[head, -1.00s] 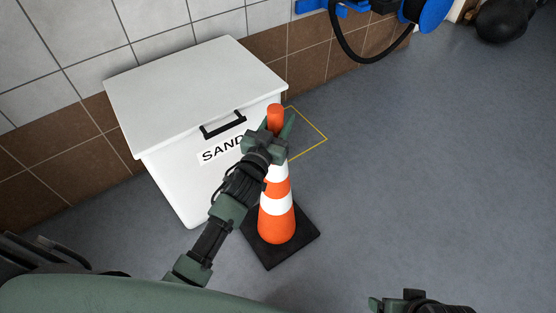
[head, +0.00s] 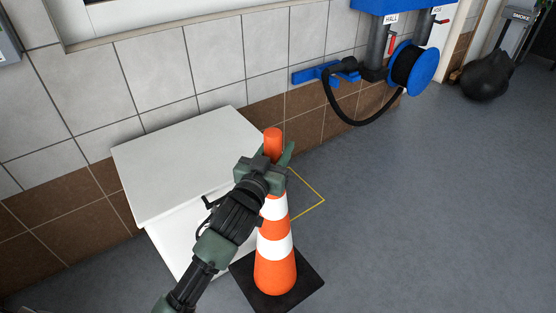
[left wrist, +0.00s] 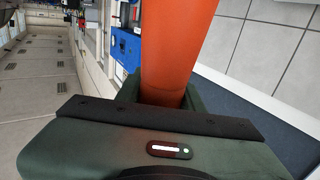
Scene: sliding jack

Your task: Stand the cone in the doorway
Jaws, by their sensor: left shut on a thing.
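The orange and white cone (head: 274,247) stands upright on its square black base in the head view, in front of the white bin. My left gripper (head: 270,168) is shut around the cone's orange upper part, just below its tip. In the left wrist view the cone's orange body (left wrist: 178,45) rises between the fingers. Whether the base touches the floor or hangs just above it, I cannot tell. My right gripper is out of view. No doorway can be made out clearly.
The white bin (head: 180,160) stands left of the cone against the tiled wall. A yellow floor outline (head: 318,201) lies behind the cone. A blue hose reel (head: 413,68) hangs on the wall, and a black bag (head: 486,76) sits far right. The floor at right (head: 430,200) is clear.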

